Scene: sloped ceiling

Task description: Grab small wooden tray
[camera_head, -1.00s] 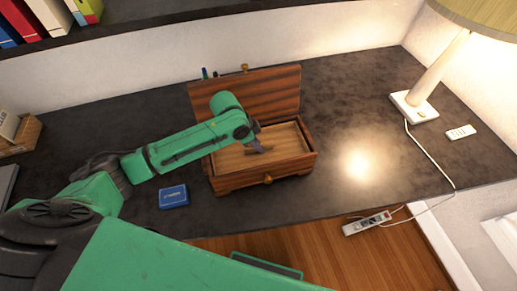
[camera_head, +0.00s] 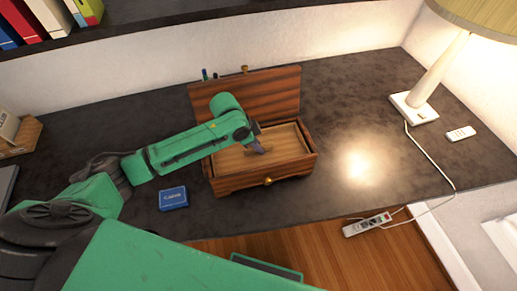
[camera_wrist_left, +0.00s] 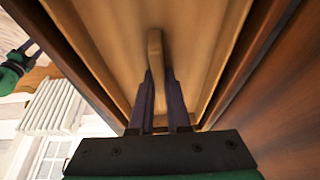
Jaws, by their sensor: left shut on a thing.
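The small wooden tray (camera_head: 283,140) is light brown and sits inside a dark reddish wooden box (camera_head: 240,182) with its lid raised. In the left wrist view the tray (camera_wrist_left: 107,45) has an upright wooden piece (camera_wrist_left: 155,50) in its middle. My left gripper (camera_head: 259,148) reaches down into the box from the left. In the wrist view its two dark fingers (camera_wrist_left: 160,90) are shut on that upright piece, one on each side. A small green and dark part, perhaps my right gripper (camera_wrist_left: 28,54), shows at the left edge of the wrist view; its fingers are too small to judge.
A blue card box (camera_head: 173,197) lies on the dark desk left of the box. A lamp (camera_head: 425,90), its cord and a white remote (camera_head: 461,133) are at right. Desk between is clear.

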